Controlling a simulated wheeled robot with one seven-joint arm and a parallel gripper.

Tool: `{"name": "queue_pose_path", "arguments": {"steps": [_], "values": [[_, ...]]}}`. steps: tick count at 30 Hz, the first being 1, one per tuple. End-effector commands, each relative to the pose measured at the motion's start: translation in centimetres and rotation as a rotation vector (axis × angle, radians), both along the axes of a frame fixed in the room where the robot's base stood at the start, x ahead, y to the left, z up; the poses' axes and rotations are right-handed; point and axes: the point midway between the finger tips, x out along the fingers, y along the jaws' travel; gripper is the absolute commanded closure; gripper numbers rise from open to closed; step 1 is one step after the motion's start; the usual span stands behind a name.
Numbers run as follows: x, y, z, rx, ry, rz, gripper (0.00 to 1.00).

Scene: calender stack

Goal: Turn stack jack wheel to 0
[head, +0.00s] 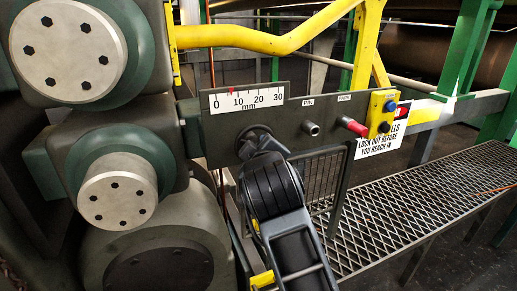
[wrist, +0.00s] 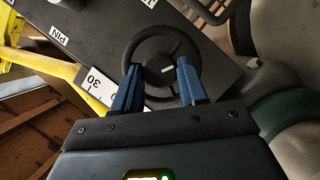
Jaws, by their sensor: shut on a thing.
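The dark, spoked stack jack wheel (head: 252,138) is on the grey panel (head: 200,137) below a white mm scale (head: 262,98). The scale's red pointer (head: 231,90) stands between 0 and 10, nearer 10. In the wrist view the wheel (wrist: 160,32) shows a round rim and a hub with a white mark (wrist: 167,70). My gripper (wrist: 158,72) has its two blue fingers on either side of the hub, shut on the wheel. In the head view my gripper (head: 264,150) hides the wheel's lower part.
Right of the wheel are a metal pin (head: 311,128), a red-tipped handle (head: 351,126) and a yellow button box (head: 381,113) above a lockout sign (head: 380,143). Large bolted roll ends (head: 118,197) stand at left. A mesh walkway (head: 400,205) runs at lower right.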

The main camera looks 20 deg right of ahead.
Motion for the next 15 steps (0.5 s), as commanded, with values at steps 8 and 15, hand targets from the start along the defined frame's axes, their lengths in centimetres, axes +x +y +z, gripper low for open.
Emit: {"name": "queue_pose_path", "arguments": {"steps": [8, 15], "values": [[-0.04, -0.45, 0.39, 0.203, 0.007, -0.006, 0.88], [-0.08, -0.60, 0.53, 0.320, 0.009, -0.008, 0.88]]}}
